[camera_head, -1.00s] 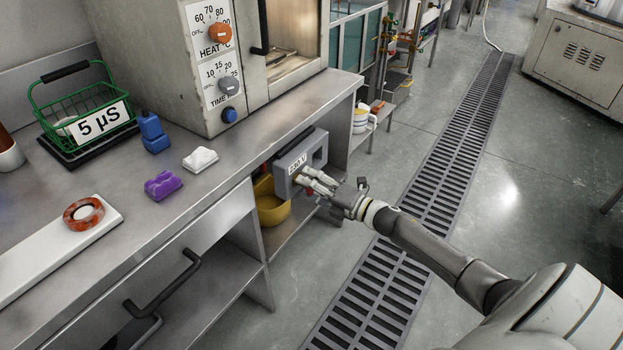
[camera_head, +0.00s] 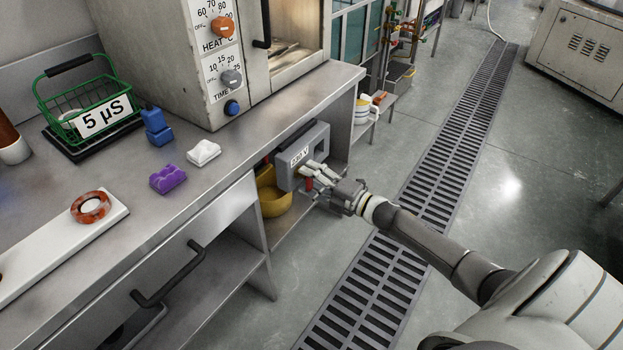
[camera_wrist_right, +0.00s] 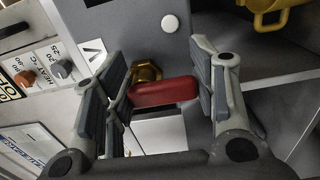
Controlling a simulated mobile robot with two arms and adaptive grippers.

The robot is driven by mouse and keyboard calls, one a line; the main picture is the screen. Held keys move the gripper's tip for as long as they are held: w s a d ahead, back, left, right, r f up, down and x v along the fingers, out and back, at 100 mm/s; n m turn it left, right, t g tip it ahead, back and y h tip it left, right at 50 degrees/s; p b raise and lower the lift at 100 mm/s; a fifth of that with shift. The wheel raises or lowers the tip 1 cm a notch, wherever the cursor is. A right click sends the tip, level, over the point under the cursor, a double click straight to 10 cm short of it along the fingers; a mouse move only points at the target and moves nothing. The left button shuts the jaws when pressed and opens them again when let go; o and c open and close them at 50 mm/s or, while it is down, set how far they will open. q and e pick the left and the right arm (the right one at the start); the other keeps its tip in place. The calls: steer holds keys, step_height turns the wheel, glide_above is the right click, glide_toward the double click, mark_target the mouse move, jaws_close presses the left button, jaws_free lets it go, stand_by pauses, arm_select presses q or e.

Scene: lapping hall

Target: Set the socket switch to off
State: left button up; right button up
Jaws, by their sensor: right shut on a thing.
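The socket box (camera_head: 312,138), grey and marked 230 V, is fixed below the front edge of the bench in the head view. Its switch is a red lever (camera_wrist_right: 165,92) on a brass hub (camera_wrist_right: 147,71) in the right wrist view. A bit of red also shows under my fingers in the head view. My right gripper (camera_head: 312,174) is at the front of the box. In the wrist view its fingers (camera_wrist_right: 163,92) lie on both sides of the red lever, shut on it. The lever's ends are partly hidden by the fingers. My left gripper is out of view.
A yellow pot (camera_head: 274,196) sits on the lower shelf beside the box. The bench top (camera_head: 225,185) holds a green basket (camera_head: 90,103), a purple sponge (camera_head: 168,179) and an oven (camera_head: 160,50). The floor with its drain grate (camera_head: 440,190) is free around my right arm.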

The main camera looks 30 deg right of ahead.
steer(key=o, duration=1)
steer(key=shift+o, duration=0.2)
steer(key=shift+s, duration=0.1)
steer(key=v, duration=1.1)
steer(key=shift+s+d, duration=0.15)
steer(key=shift+s, duration=0.25)
